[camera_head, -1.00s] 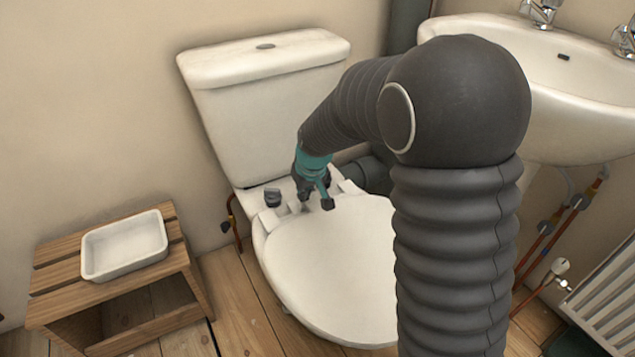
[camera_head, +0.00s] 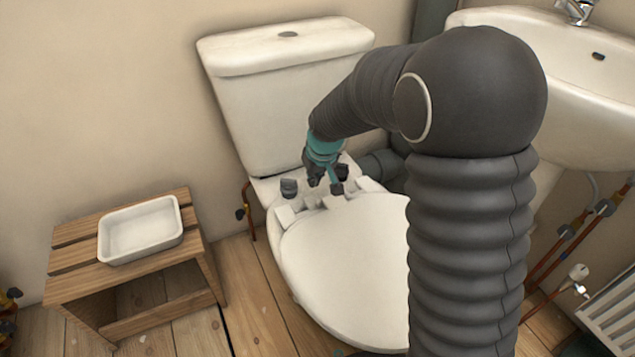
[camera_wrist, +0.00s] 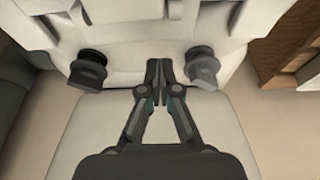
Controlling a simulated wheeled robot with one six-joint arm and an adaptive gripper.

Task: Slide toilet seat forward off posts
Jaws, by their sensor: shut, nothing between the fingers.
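The white toilet seat (camera_head: 345,265) lies flat on the bowl in the head view, partly hidden by my arm. Its hinge end shows in the wrist view (camera_wrist: 125,12). It sits forward of the two dark posts, the left one (camera_head: 289,187) and the right one (camera_head: 342,172), with bare white ledge between. Both posts stand upright in the wrist view, one at left (camera_wrist: 88,70) and one at right (camera_wrist: 203,68). My gripper (camera_wrist: 158,72) is shut and empty, between the posts, behind the seat's hinge end. I cannot tell whether its tips touch anything.
The cistern (camera_head: 265,120) stands close behind my gripper. A slatted wooden stand (camera_head: 75,260) with a white tray (camera_head: 140,230) is at left. A basin (camera_head: 570,100), pipes and a radiator (camera_head: 610,310) are at right. Floorboards between stand and toilet are clear.

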